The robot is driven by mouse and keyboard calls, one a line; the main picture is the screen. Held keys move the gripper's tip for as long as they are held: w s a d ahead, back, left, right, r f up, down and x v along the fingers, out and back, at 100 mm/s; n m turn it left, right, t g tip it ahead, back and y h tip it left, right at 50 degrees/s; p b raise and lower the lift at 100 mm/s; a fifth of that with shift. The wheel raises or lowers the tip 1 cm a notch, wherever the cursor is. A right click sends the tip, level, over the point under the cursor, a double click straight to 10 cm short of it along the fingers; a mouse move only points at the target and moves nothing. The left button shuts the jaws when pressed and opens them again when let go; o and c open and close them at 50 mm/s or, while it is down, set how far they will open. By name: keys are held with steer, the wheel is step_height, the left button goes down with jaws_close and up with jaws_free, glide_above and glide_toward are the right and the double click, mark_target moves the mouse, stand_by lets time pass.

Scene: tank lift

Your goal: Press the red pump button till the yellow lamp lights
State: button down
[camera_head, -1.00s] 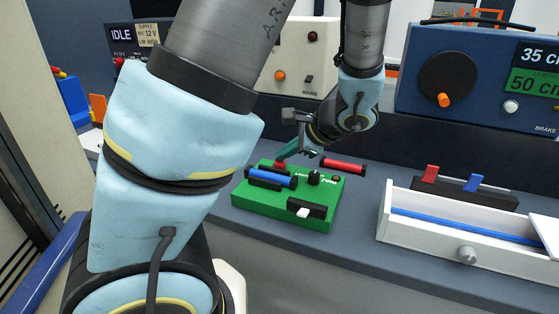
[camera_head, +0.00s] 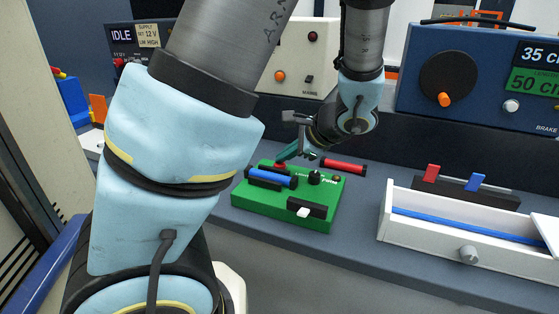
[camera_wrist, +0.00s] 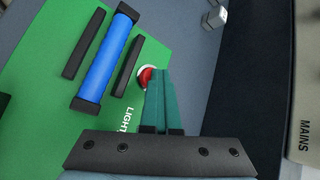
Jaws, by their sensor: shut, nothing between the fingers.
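The red pump button (camera_wrist: 146,76) sits in a pale ring on the green board (camera_wrist: 40,55), beside the blue cylinder (camera_wrist: 105,60). It also shows as a small red patch in the head view (camera_head: 279,165). My gripper (camera_wrist: 158,74) is shut and empty, its teal fingertips over the button's edge and covering part of it. In the head view my gripper (camera_head: 279,160) points down at the button; whether it touches or presses it I cannot tell. A small dull round spot (camera_head: 337,179) is on the board's right corner; I see no lit yellow lamp.
A black knob (camera_head: 314,178) and a white-tipped switch (camera_head: 303,212) are on the board. A red cylinder (camera_head: 344,167) lies behind it. A white open drawer box (camera_head: 420,232) stands to the right. The mains panel (camera_head: 292,55) is behind.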

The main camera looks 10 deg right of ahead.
mark_target(285, 165)
steer(key=shift+s+r, duration=0.1)
steer(key=shift+r, duration=0.1)
steer(key=shift+r+p, duration=0.15)
steer(key=shift+p, duration=0.2)
step_height(285, 165, up, 6)
steer(key=p, duration=0.5)
stand_by(0.4)
steer(key=s+a+n+g, duration=0.1)
steer(key=a, duration=0.1)
steer(key=s+a+f+n+g, duration=0.1)
steer(key=a+n, duration=0.1)
steer(key=a+f+n+g+h, duration=0.1)
steer(key=a+n+g, duration=0.1)
steer(key=a, duration=0.1)
steer(key=shift+s, duration=0.4)
steer(key=s+a+r+n+g+h, duration=0.1)
steer(key=s+a+n+h, duration=0.3)
steer(key=a+n, duration=0.3)
steer(key=n+h, duration=0.1)
steer(key=n, duration=0.4)
